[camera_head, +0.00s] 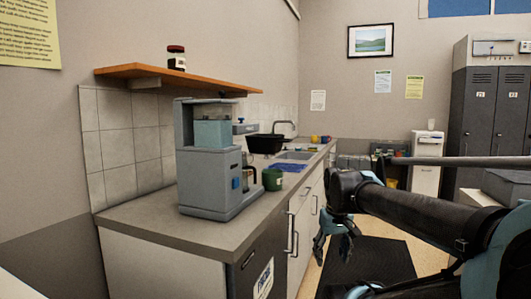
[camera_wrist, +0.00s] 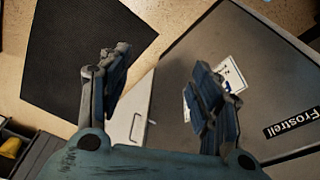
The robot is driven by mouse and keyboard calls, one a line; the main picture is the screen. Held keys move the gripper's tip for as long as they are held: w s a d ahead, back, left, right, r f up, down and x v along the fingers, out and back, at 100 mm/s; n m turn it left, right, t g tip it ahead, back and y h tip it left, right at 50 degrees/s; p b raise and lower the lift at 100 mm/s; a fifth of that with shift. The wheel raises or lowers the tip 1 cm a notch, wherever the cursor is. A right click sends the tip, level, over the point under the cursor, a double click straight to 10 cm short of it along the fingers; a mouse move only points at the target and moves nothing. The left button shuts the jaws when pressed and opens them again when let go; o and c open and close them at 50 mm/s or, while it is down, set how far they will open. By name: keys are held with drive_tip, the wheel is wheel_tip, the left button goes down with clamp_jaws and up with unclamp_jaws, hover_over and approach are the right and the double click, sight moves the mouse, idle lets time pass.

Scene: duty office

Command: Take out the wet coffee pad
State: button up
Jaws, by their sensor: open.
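A grey coffee machine (camera_head: 207,175) with a bluish water tank (camera_head: 212,133) and a blue button stands on the near end of the counter in the head view. No coffee pad can be made out; the inside of the machine is hidden. A green mug (camera_head: 272,180) stands just right of the machine. My gripper (camera_head: 333,240) hangs to the right of the counter, below its top and apart from the machine. In the wrist view my gripper (camera_wrist: 160,80) points down with its fingers apart and nothing between them.
A black basin (camera_head: 265,143), blue tray (camera_head: 284,167) and sink (camera_head: 295,155) lie farther along the counter (camera_head: 150,222). A dark mat (camera_head: 375,262) covers the floor; the Frostrell appliance (camera_wrist: 245,70) fills the wrist view's right.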

drive_tip(key=w+a+r+n+g, duration=0.1)
drive_tip(key=w+a+r+n, duration=0.5)
drive_tip(key=r, duration=1)
drive_tip(key=w+a+r+n, duration=0.2)
drive_tip(key=w+a+r, duration=0.6)
drive_tip(key=w+r, duration=0.55)
drive_tip(key=w+a+r+n+g, duration=0.1)
drive_tip(key=w+a+r+n, duration=0.5)
drive_tip(key=r, duration=1.1)
drive_tip(key=shift+m, duration=0.8)
drive_tip(key=f, duration=0.5)
drive_tip(key=w+f, duration=0.1)
drive_tip(key=f, duration=0.5)
drive_tip(key=w+f, duration=0.1)
drive_tip(key=f, duration=0.4)
drive_tip(key=shift+a+f, duration=0.15)
drive_tip(key=shift+a, duration=0.25)
drive_tip(key=shift+c, duration=0.3)
drive_tip(key=c, duration=0.7)
